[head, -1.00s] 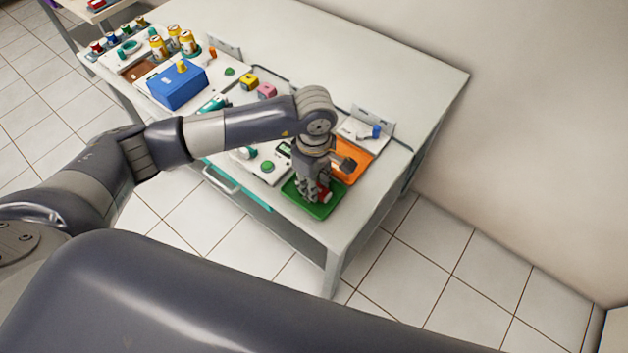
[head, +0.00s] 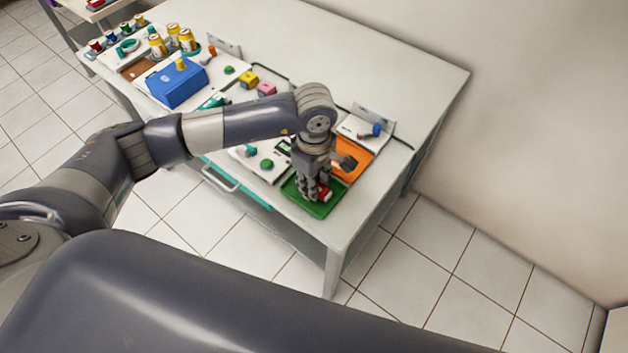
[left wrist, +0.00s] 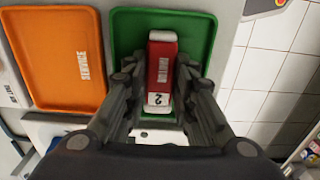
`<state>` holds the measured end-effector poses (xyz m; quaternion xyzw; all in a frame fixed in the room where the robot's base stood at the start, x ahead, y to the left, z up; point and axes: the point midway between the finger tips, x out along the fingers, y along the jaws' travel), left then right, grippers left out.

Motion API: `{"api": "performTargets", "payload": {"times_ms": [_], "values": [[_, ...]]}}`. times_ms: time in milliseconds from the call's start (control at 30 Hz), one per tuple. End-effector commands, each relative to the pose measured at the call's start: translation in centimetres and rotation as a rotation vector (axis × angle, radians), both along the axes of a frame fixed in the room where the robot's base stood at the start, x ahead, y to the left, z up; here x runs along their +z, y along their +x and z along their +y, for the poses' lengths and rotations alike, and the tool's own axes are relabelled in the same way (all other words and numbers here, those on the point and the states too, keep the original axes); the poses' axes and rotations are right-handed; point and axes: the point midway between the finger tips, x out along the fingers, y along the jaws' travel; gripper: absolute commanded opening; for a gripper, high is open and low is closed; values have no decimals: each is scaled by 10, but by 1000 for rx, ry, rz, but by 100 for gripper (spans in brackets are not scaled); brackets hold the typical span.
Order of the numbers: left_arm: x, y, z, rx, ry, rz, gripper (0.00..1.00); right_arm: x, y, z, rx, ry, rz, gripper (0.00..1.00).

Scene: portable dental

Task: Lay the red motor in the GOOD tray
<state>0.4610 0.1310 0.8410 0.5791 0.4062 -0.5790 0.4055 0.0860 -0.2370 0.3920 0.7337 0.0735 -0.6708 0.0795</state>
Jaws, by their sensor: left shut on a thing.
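The red motor (left wrist: 160,78) has white ends and a white label marked 2. My left gripper (left wrist: 158,70) is shut on it, one finger on each side. In the left wrist view the motor lies lengthwise over the green tray (left wrist: 125,30); whether it touches the tray floor I cannot tell. In the head view my left gripper (head: 315,192) points down into the green tray (head: 318,210), and part of the red motor (head: 324,193) shows beside the fingers. No GOOD lettering is readable on the green tray. My right gripper is not in view.
An orange tray (left wrist: 55,60) marked SERVICE lies beside the green one. Farther left on the table are a blue box (head: 178,85), yellow cans (head: 187,40) and small coloured blocks (head: 250,80). The table's front edge is close to the green tray. The back of the table is clear.

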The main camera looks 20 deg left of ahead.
Motion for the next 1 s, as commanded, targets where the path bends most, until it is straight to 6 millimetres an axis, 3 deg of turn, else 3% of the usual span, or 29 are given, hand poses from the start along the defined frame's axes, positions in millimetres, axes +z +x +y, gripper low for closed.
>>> {"api": "performTargets", "payload": {"times_ms": [167, 200, 267, 667, 767, 1000], "values": [[0, 0, 0, 0, 0, 0, 0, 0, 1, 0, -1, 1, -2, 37], [0, 0, 0, 0, 0, 0, 34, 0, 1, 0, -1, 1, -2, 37], [0, 0, 0, 0, 0, 0, 47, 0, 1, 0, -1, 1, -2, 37], [4, 0, 0, 0, 0, -1, 48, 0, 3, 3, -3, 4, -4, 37], [15, 1, 0, -1, 0, -4, 48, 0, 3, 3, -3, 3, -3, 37], [66, 1, 0, -2, 0, -6, 48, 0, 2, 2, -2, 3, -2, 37]]}}
